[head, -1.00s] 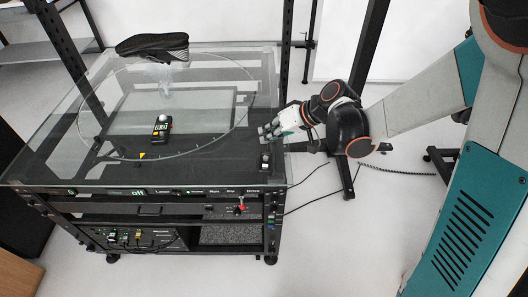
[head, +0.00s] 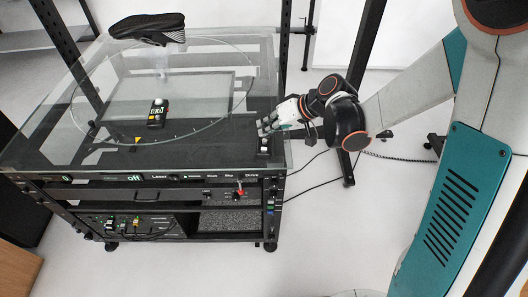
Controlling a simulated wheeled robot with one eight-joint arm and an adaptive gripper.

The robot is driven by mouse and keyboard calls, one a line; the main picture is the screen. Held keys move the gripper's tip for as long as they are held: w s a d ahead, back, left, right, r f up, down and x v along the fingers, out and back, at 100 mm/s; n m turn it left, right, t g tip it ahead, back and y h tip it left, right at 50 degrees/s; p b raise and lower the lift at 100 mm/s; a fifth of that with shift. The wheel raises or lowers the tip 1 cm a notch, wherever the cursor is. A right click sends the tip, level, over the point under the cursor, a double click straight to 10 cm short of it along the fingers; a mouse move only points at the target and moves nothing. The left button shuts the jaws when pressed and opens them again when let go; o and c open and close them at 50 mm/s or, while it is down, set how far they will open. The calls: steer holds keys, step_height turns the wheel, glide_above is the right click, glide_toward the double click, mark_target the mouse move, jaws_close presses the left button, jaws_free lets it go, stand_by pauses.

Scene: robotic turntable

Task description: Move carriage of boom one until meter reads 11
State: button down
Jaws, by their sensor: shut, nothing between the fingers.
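My gripper (head: 262,129) is shut and empty, at the right edge of the glass-topped turntable cabinet (head: 60,148). It is just above and behind a small black control (head: 264,147) with a pale top at the near right corner; I cannot tell whether they touch. A small black handheld device (head: 156,115), perhaps the meter, lies on the glass near the middle. It has a light top and a yellowish-orange face; any reading is too small to make out. I cannot pick out boom one or its carriage for certain.
A black shoe (head: 149,29) sits on a clear stand at the back. Dark uprights stand behind. Cables lie on the floor at right.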

mark_target(266, 147)
steer(key=shift+f+b, duration=1.45)
steer(key=shift+f, duration=0.75)
steer(key=shift+f+b, duration=0.4)
steer(key=shift+f+b, duration=0.35)
steer(key=shift+r, duration=0.1)
stand_by(0.4)
steer(key=shift+r+p, duration=0.55)
steer(key=shift+r, duration=0.15)
steer(key=shift+r+p, duration=1.75)
steer(key=shift+r, duration=0.75)
